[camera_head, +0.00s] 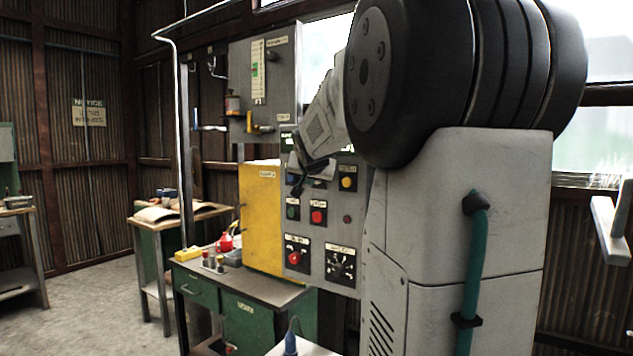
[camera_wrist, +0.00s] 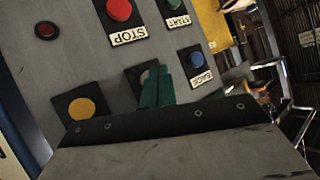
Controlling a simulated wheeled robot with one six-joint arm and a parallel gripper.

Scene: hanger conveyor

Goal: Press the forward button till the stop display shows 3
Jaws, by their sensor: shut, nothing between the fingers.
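A grey control panel (camera_head: 330,240) carries several buttons. In the wrist view it appears upside down, with a red STOP button (camera_wrist: 119,10), a green START button (camera_wrist: 172,4), a blue BACK button (camera_wrist: 190,60) and a yellow button (camera_wrist: 82,108). Between blue and yellow, a dark button plate (camera_wrist: 134,80) is mostly hidden by my gripper (camera_wrist: 157,72); its label cannot be read. My gripper is shut and empty, its tips over or just in front of that plate; contact cannot be told. In the head view a dark display strip (camera_head: 287,143) is partly hidden by my arm, its digit unreadable.
A red knob (camera_head: 295,257) and a rotary switch (camera_head: 340,266) sit lower on the panel. A yellow box (camera_head: 260,220) stands left of it on a green workbench (camera_head: 247,318). A grey board (camera_head: 270,85) hangs above.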

